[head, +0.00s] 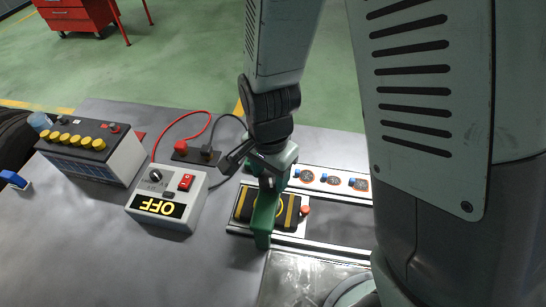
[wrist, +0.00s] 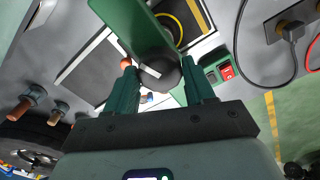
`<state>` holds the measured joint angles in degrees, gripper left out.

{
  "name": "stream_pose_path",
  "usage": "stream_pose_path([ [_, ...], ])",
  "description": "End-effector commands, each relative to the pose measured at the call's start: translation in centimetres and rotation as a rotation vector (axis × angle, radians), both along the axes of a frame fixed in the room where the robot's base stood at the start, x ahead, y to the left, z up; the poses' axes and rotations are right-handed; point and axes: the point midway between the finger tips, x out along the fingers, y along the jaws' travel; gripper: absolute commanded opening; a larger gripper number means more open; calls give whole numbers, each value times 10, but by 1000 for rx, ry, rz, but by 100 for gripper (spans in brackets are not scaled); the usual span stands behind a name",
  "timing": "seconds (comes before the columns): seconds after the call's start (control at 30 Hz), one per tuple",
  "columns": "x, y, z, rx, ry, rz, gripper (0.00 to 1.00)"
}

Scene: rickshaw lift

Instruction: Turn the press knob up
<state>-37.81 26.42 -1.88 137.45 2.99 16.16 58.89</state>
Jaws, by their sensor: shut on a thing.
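The green press (head: 264,222) stands over a black-and-yellow striped plate (head: 243,207) in the head view. Its green arm also shows in the wrist view (wrist: 135,25). The press knob (wrist: 163,77) is dark and round with a white mark, and sits between my fingers in the wrist view. My gripper (wrist: 160,82), with green fingers, is shut on the knob from both sides. In the head view my gripper (head: 272,160) is at the top of the press and hides the knob there.
Left of the press stands a control box (head: 166,198) reading OFF, with a red switch and a black dial. A battery-like box with yellow caps (head: 92,150) is further left. Red and black cables run to a socket plate (head: 196,152). Rails (head: 335,200) extend right of the press.

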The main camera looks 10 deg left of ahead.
Motion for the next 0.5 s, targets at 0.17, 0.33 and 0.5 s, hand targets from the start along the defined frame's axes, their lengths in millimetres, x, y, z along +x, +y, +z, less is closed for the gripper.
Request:
stream_pose_path([
  [0.17, 0, 0, 1, 1, 0, 168, 23],
  [0.33, 0, 0, 1, 1, 0, 329, 23],
  [0.5, 0, 0, 1, 0, -1, 491, 23],
])
